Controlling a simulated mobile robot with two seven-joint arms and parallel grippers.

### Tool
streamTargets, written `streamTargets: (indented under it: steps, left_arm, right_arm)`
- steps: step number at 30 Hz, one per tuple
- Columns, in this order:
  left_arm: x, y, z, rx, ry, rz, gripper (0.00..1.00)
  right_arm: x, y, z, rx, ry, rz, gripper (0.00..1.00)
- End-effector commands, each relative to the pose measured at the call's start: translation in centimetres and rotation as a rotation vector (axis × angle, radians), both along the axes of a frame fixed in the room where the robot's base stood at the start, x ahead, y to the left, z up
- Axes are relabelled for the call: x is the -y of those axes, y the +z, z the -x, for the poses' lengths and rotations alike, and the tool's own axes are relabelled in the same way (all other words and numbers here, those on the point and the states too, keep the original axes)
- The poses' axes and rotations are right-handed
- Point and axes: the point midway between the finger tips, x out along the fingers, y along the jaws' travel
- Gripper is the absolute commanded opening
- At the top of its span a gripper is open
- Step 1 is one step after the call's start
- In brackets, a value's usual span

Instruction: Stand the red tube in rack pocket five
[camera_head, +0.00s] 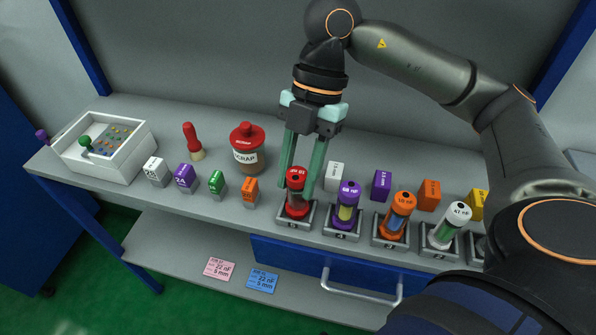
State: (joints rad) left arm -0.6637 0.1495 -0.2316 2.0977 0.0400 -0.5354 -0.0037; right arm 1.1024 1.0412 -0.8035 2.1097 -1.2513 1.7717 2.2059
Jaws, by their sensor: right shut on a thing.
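The red tube (296,190), with a red cap and dark lower body, stands about upright at the leftmost rack pocket (287,221). Its lower end appears to be inside the pocket walls; whether it touches the floor of the pocket is hidden. The label on that pocket's front is small and looks like a 5. My right gripper (302,190) comes down from above, its two teal fingers on either side of the tube, shut on it. My left gripper is not in view.
Pockets to the right hold a purple tube (348,204), an orange tube (398,216) and a white-capped tube (449,225). Coloured blocks stand behind and left, with a scrap jar (248,150), a red-handled tool (193,141) and a white tray (76,155).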

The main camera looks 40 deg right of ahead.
Motion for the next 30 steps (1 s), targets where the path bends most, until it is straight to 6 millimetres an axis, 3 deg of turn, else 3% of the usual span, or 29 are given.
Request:
streamTargets:
  steps: [30]
  left_arm:
    - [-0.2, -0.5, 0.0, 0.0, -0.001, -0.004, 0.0]
  right_arm:
    - [0.0, -1.1, 0.0, 0.0, 0.0, -0.001, 0.0]
